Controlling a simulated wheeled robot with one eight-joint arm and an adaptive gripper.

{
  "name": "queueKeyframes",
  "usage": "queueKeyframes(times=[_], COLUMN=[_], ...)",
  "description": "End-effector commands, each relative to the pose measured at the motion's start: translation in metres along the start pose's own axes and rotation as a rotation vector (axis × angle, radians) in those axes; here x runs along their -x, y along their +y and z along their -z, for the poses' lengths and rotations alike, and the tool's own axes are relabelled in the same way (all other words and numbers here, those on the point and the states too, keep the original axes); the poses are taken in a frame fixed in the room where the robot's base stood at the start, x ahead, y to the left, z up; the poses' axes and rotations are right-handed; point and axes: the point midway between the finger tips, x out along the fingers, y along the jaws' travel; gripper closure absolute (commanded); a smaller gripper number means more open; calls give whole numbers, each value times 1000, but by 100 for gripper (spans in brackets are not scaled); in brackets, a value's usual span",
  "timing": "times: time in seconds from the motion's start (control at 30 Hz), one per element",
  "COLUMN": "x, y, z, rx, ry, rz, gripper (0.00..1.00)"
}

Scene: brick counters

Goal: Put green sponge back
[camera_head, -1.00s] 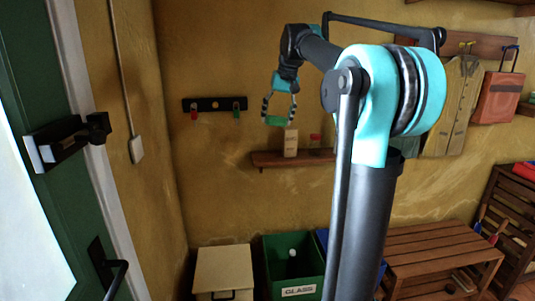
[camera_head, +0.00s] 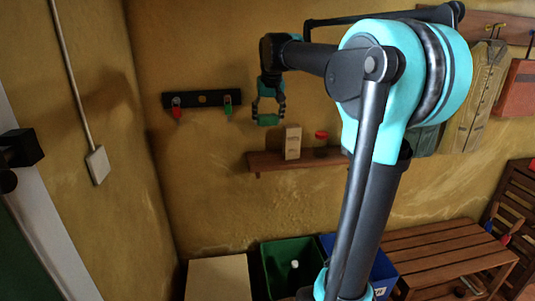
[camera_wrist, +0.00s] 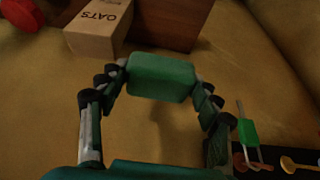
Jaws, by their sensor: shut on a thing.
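The green sponge (camera_head: 267,120) is a small block held between the fingertips of my gripper (camera_head: 268,115). In the wrist view the sponge (camera_wrist: 162,77) spans the gap between the two fingers (camera_wrist: 160,80), which are shut on it. The sponge is in the air in front of the mustard wall, left of and a little higher than the oats box (camera_head: 292,142). The box stands on a small wooden wall shelf (camera_head: 275,163). In the wrist view the box (camera_wrist: 98,28) is at the upper left, apart from the sponge.
A red-topped jar (camera_head: 321,140) stands on the shelf right of the box. A black hook rack (camera_head: 202,99) with a red and a green item hangs left of my gripper. Below are a green bin (camera_head: 275,262), a blue bin (camera_head: 381,270) and a wooden bench (camera_head: 440,243).

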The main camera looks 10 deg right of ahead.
Motion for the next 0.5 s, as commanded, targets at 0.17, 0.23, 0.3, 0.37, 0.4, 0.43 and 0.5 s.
queueKeyframes(times=[0.17, 0.23, 0.3, 0.37, 0.4, 0.43, 0.5], x=[-41, -57, -70, -80, -85, -88, -92], y=[0, 0, 0, 0, 0, 0, 0], z=[-17, -23, -28, -33, -35, -36, -38], rx=[0, 0, 0, -1, -1, -1, -1], ry=[0, 0, 0, 0, 0, 0, 0], rz=[0, 0, 0, 0, 0, 0, 0], gripper=[59, 59, 59, 59, 59, 59, 59])
